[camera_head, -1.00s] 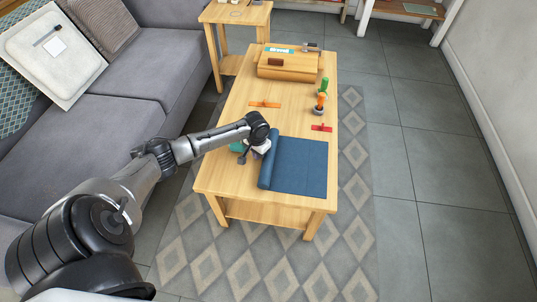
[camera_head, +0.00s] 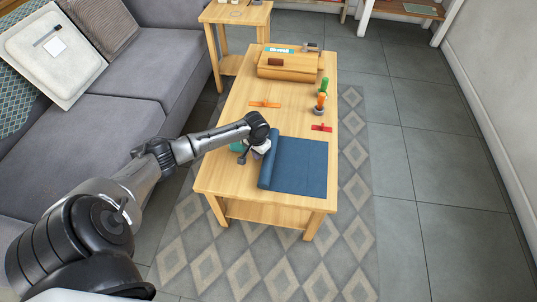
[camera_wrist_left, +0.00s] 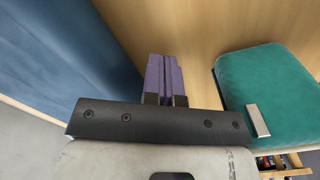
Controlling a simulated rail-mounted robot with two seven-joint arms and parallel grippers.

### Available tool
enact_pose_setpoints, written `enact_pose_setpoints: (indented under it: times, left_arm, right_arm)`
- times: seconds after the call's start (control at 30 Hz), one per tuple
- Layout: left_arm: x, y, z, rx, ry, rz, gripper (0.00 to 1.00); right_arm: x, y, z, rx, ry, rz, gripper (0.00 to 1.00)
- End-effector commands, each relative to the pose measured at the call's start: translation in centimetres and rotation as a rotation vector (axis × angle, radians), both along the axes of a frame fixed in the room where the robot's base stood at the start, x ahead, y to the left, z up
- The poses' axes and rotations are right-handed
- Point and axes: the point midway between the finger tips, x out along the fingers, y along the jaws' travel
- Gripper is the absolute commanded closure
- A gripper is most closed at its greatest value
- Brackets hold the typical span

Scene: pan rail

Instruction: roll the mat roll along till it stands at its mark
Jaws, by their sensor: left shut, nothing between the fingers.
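The blue mat (camera_head: 300,166) lies on the wooden table's near right part, spread flat, with its rolled part, the mat roll (camera_head: 267,168), along its left edge. My left gripper (camera_head: 256,155) is just left of the roll, low over the table. In the left wrist view its purple fingers (camera_wrist_left: 165,80) are shut together with nothing between them. The blue mat (camera_wrist_left: 65,45) fills the upper left there; I cannot tell whether the fingers touch it. I cannot make out which marking is the roll's mark. My right gripper is not in view.
A teal object (camera_wrist_left: 265,88) lies on the table close to my left gripper, partly hidden in the head view (camera_head: 237,147). An orange piece (camera_head: 264,104), a red piece (camera_head: 321,128), green and orange upright items (camera_head: 321,97) and a wooden box (camera_head: 288,72) are farther back.

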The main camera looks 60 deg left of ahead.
Motion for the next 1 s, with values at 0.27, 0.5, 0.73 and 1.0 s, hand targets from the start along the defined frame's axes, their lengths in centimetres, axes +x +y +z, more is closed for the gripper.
enact_pose_setpoints:
  times: [0.27,0.5,0.73,1.0]
  left_arm:
    - [0.00,0.00,0.00,0.000,0.000,0.000,1.00]
    - [0.00,0.00,-0.06,0.000,0.000,0.000,1.00]
    - [0.01,-0.02,-0.39,0.000,0.000,0.000,1.00]
    - [0.00,-0.01,-0.93,0.000,0.001,0.000,1.00]
  right_arm:
    - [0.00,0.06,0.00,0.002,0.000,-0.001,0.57]
    - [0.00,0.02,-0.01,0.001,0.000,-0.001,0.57]
    - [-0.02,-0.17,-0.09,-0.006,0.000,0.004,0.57]
    - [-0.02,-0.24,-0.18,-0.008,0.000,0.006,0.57]
